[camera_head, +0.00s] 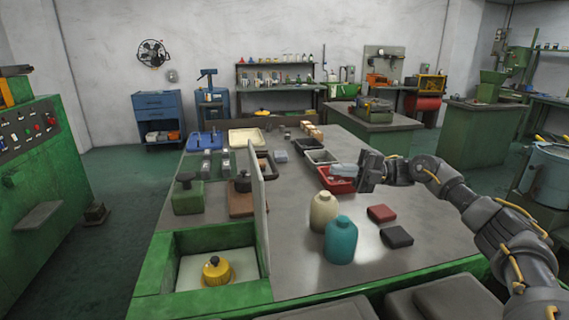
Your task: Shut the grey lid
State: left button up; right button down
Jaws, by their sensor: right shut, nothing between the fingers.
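The grey lid (259,190) stands open and upright on the right side of a green box (157,262) at the near left of the table. A yellow object with a dark knob (215,270) sits inside the box on a pale floor. My right gripper (345,170) is shut and empty. It is above the table to the right of the lid, apart from it, by the red bin (338,187). My left gripper is not in view.
A cream bottle (323,213) and a teal bottle (341,242) stand between the lid and my right arm. Red (381,213) and black (397,237) blocks lie to their right. A green block with a dark knob (188,197) stands behind the box. Bare table lies right of the lid.

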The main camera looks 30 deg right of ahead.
pick_arm(q)
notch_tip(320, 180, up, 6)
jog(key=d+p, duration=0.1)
jog(key=p, duration=0.5)
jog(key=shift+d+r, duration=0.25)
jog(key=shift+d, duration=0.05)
pick_arm(e)
jog(key=x, duration=1.4)
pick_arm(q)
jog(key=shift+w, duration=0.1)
pick_arm(e)
jog(key=shift+a, duration=0.15)
